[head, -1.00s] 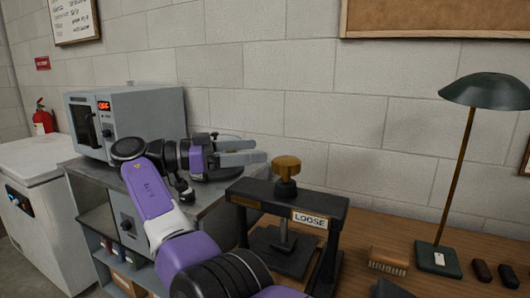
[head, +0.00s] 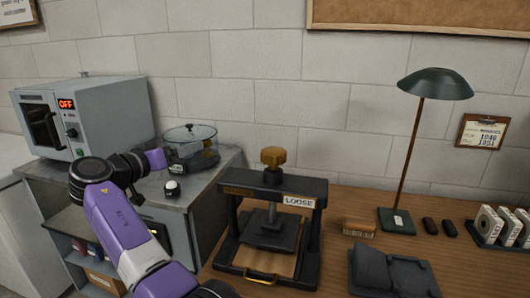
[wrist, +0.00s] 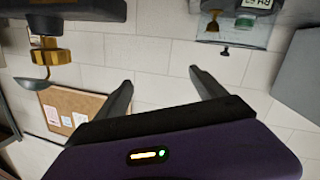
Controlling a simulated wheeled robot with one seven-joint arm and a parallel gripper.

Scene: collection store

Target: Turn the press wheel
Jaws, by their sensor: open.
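The press (head: 228,200) is a black frame on the wooden table, with a plate labelled LOOSE on its crossbeam. Its brass press wheel (head: 273,157) stands on top of the crossbeam, above a screw and a dark pressing plate (head: 270,236). In the wrist view, which looks upside down, the press wheel (wrist: 46,56) shows at upper left, hanging from the dark beam. My gripper (wrist: 160,78) is open and empty, its two fingers apart and clear of the wheel. In the head view my wrist is left of the press, and the fingers cannot be made out.
A grey oven-like unit (head: 90,112) marked OFF and a device with a glass dish (head: 190,146) stand on the cabinet at left. A green lamp (head: 435,84), a brush (head: 358,228) and a dark open case (head: 390,272) are right of the press.

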